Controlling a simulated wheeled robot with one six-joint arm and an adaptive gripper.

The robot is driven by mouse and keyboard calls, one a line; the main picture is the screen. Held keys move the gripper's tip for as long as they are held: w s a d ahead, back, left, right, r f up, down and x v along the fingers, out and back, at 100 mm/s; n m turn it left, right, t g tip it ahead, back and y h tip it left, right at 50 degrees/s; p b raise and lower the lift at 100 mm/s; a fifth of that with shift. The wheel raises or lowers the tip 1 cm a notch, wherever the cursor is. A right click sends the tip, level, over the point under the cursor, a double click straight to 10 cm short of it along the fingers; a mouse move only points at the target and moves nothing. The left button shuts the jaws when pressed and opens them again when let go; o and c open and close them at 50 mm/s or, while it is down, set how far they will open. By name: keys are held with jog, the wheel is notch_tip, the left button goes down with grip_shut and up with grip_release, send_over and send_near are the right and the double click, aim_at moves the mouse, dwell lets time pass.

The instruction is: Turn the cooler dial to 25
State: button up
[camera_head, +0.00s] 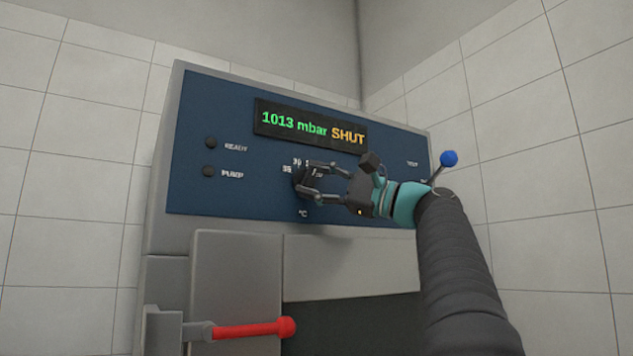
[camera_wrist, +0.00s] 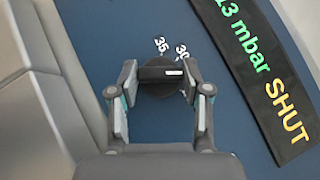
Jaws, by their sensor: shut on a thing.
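The cooler dial (camera_head: 300,184) is a dark round knob with a raised bar on the blue panel, above a °C mark. My gripper (camera_head: 306,182) reaches it from the right. In the wrist view, the fingers of my gripper (camera_wrist: 160,82) are closed on both ends of the dial's bar (camera_wrist: 152,74). A short white mark (camera_wrist: 172,73) sits near the bar's right end, pointing toward the right finger. The printed 35 and 30 show above the dial; the number at the mark is hidden by the finger.
A display (camera_head: 311,125) above reads 1013 mbar SHUT. READY (camera_head: 211,142) and PUMP (camera_head: 208,171) lamps are dark, at left. A blue-knobbed lever (camera_head: 449,158) stands behind my wrist at right. A red handle (camera_head: 252,329) juts out at lower left.

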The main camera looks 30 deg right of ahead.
jog(key=shift+n+g, duration=0.4)
jog(key=shift+n, duration=0.2)
dwell(0.3)
jog(key=o, duration=1.2)
jog(key=shift+c, duration=0.2)
jog(key=v, duration=1.2)
jog(key=shift+r, duration=0.2)
